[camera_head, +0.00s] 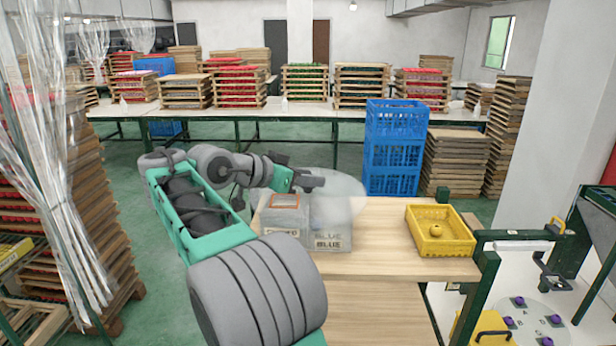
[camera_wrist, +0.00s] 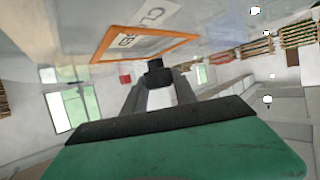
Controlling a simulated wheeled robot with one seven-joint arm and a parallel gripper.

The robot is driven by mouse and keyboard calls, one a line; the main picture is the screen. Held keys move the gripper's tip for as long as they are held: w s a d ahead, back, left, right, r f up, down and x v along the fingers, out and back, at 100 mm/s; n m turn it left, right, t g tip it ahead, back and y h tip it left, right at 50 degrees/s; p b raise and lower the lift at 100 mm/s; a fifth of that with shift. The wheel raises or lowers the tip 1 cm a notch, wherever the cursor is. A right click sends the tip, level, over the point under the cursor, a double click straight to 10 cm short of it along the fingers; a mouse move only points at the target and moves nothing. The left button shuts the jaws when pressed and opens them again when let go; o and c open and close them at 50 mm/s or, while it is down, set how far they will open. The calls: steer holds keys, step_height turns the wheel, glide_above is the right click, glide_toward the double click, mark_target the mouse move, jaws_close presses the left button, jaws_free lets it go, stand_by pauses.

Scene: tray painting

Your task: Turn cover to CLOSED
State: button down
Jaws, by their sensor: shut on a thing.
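A translucent round cover (camera_head: 345,190) sits over grey boxes on the wooden table; one box face (camera_head: 331,243) reads BLUE. An orange-edged frame (camera_head: 285,201) shows just left of the cover. In the wrist view an orange frame (camera_wrist: 150,46) surrounds a tilted white label; its lettering seems to read CLOSED, partly cut off. My gripper (camera_head: 314,181) is at the cover's left upper side. In the wrist view my gripper (camera_wrist: 156,82) is shut with a small dark block at its fingertips, seemingly the cover's handle. The exact contact is hard to see.
A yellow tray (camera_head: 465,244) holding a yellow item stands at the table's right. Blue crates (camera_head: 395,150) are stacked behind the table. A green frame and a pale disc (camera_head: 535,322) with purple knobs are at lower right. The tabletop (camera_head: 380,218) between boxes and tray is clear.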

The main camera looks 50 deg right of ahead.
steer(key=c, duration=1.1)
jaws_free()
steer(key=shift+d, duration=0.1)
steer(key=shift+c, duration=0.2)
steer(key=shift+o, duration=0.7)
